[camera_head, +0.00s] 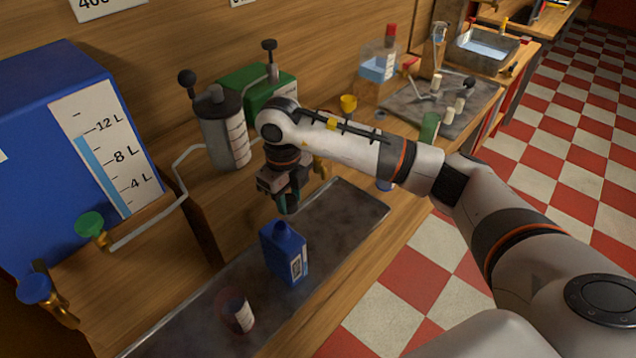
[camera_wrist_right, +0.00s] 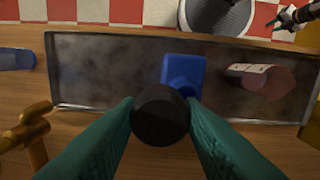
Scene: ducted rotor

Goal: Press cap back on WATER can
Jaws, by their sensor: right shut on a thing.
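The blue can (camera_head: 284,254) stands upright in the grey tray, with a pale label whose text I cannot read. It also shows in the right wrist view (camera_wrist_right: 184,72), just beyond the held cap. My right gripper (camera_head: 288,204) is above and slightly behind the can in the head view. In the right wrist view its green fingers (camera_wrist_right: 160,118) are shut on a round black cap (camera_wrist_right: 159,114). The cap covers part of the can there, and they look apart. A dark part at the upper right of the wrist view seems to be my left gripper (camera_wrist_right: 291,18); its jaws are unclear.
The tray (camera_head: 350,205) also holds a reddish see-through container (camera_head: 237,312). A blue tank (camera_head: 50,150) with taps stands at left. A grey canister (camera_head: 224,135) and a green box (camera_head: 250,88) stand behind. The tray's right end is clear.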

